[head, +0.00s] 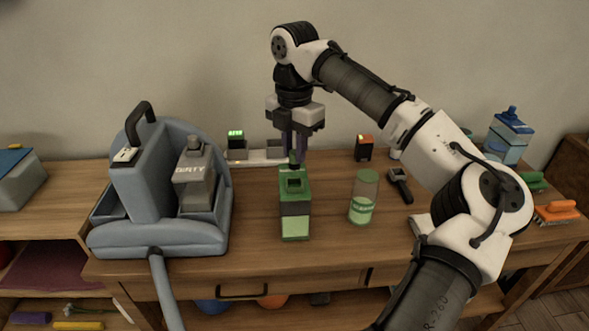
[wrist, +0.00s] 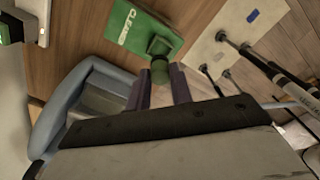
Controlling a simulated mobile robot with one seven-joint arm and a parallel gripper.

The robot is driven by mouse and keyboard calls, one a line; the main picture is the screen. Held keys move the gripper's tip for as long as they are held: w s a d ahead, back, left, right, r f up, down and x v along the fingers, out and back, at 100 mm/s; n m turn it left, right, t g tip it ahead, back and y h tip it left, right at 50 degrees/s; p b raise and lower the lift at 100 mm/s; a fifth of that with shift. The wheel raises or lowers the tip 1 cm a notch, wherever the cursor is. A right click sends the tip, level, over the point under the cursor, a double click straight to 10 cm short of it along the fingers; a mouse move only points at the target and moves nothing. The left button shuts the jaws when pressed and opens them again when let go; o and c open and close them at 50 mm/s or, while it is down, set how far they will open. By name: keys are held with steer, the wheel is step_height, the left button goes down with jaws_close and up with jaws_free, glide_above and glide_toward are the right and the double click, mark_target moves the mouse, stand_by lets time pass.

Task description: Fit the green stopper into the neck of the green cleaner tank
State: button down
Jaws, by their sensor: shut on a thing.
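The green cleaner tank (head: 295,222) stands upright on the wooden table, in the middle of the head view, with its square neck (head: 294,183) on top. In the wrist view, the tank (wrist: 128,30) shows its CLEANER lettering, and the neck (wrist: 157,46) lies just beyond the stopper. My gripper (head: 297,155) points down above the tank and is shut on the green stopper (wrist: 160,72). The stopper is between the purple fingertips and overlaps the neck's near edge in the wrist view. I cannot tell whether the two touch.
A blue-grey cleaning machine (head: 144,185) with a DIRTY tank (head: 195,180) stands left. A clear green-labelled canister (head: 363,198) stands close on the right. A white charging strip (head: 262,157) lies behind. A black handheld tool (head: 400,185) and a blue-capped bottle (head: 510,135) are farther right.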

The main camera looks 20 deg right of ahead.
mark_target(295, 169)
steer(key=shift+f, duration=2.8)
steer(key=shift+f, duration=0.1)
steer(key=c, duration=1.3)
jaws_free()
steer(key=shift+o, duration=0.2)
step_height(295, 169, up, 12)
steer(key=shift+r, duration=0.15)
steer(key=shift+s, duration=0.1)
